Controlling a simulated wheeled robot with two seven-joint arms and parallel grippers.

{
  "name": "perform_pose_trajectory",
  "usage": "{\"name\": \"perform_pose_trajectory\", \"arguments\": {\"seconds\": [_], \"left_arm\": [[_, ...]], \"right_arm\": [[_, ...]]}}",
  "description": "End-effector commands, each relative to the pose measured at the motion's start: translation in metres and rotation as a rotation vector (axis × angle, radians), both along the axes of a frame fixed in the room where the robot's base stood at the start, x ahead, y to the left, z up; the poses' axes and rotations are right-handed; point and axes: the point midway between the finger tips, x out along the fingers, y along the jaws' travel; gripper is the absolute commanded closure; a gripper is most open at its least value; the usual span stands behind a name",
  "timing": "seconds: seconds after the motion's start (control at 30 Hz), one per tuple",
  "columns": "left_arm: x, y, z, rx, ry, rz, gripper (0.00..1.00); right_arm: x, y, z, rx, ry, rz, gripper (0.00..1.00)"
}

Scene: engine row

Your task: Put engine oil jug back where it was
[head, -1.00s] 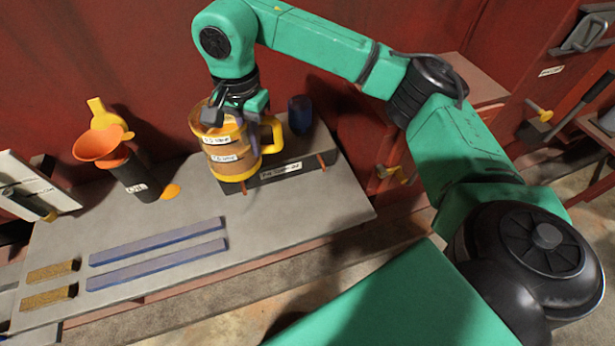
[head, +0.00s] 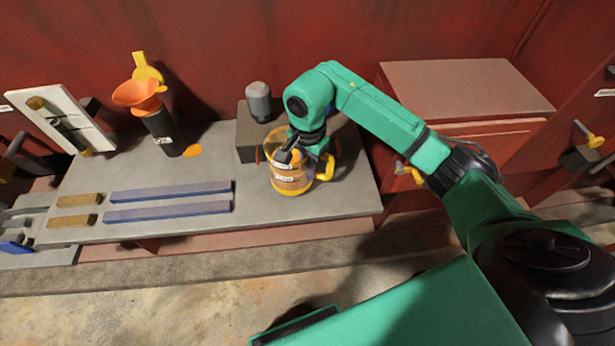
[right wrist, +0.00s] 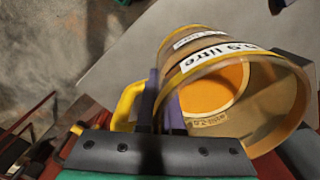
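The engine oil jug (head: 291,183), clear amber with a yellow base and handle, is at the right part of the grey bench, in front of a dark grey block. My right gripper (head: 290,150) is at its top, on the handle side. In the right wrist view the jug (right wrist: 205,65) is seen through its open mouth, with white volume labels. My right gripper's fingers (right wrist: 163,105) are close together beside the yellow handle (right wrist: 127,106), gripping the jug there. I cannot tell whether the jug's base touches the bench. My left gripper is out of view.
The grey block (head: 247,138) bears a grey bottle (head: 258,100). An orange funnel (head: 138,94) on a dark can (head: 163,130) stands left, beside an orange patch. Blue bars (head: 170,193) and brown blocks (head: 78,200) lie front left. A red cabinet (head: 465,95) stands right.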

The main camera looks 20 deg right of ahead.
Motion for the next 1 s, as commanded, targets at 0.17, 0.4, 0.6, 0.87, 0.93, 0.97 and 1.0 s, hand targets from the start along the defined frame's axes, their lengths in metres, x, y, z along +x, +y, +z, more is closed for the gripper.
{"name": "perform_pose_trajectory", "arguments": {"seconds": [0.17,0.4,0.6,0.87,0.93,0.97,1.0], "left_arm": [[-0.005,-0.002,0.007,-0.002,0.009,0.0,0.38],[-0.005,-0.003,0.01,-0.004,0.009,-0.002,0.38],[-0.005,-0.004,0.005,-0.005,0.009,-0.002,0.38],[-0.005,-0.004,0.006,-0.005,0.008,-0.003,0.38],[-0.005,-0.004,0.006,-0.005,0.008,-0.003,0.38],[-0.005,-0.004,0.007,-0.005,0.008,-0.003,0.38],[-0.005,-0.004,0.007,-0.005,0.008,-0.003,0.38]], "right_arm": [[0.0,0.001,-0.021,0.003,-0.001,0.0,1.0],[0.001,0.001,-0.044,0.002,-0.006,0.001,1.0],[0.001,0.001,-0.047,0.002,-0.005,0.001,1.0],[0.0,0.0,-0.047,0.001,-0.001,0.001,0.67],[0.0,0.0,-0.047,0.001,-0.001,0.001,0.67],[0.0,0.0,-0.047,0.001,-0.001,0.001,0.67],[0.0,0.0,-0.047,0.001,-0.001,0.001,0.67]]}}
